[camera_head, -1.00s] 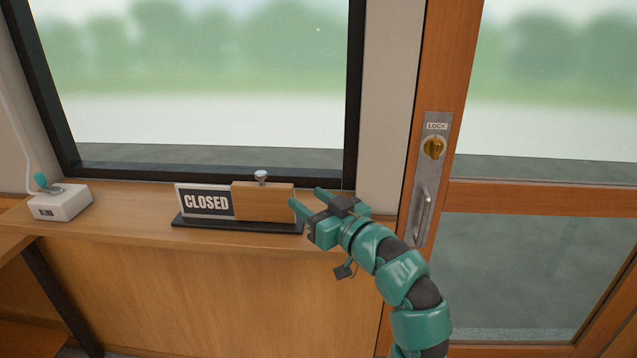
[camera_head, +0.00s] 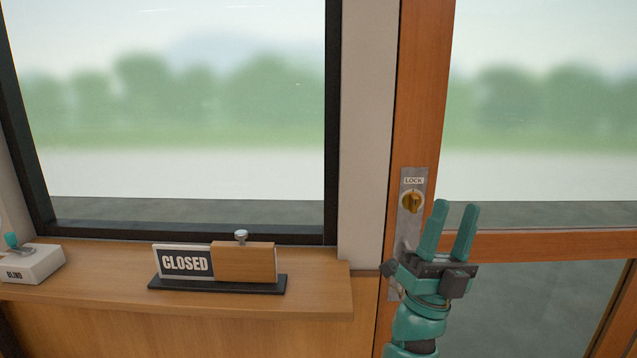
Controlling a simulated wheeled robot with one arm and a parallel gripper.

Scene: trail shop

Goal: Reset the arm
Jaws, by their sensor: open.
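My gripper (camera_head: 456,206) is teal with dark parts. It points upward in front of the door at the lower right, with its two fingers apart and nothing between them. It hides most of the door handle and part of the lock plate. The brass lock knob (camera_head: 411,202) shows just left of the fingers, under a "LOCK" label. The sign (camera_head: 186,262) reads "CLOSED" and stands on the sill to the left, well apart from my gripper.
The wooden sill (camera_head: 318,283) runs under the window. A white box marked "BLIND" (camera_head: 32,264) with a teal lever sits at its left end. The sign has a wooden slider and a metal knob (camera_head: 241,236) on top. Open air surrounds my gripper.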

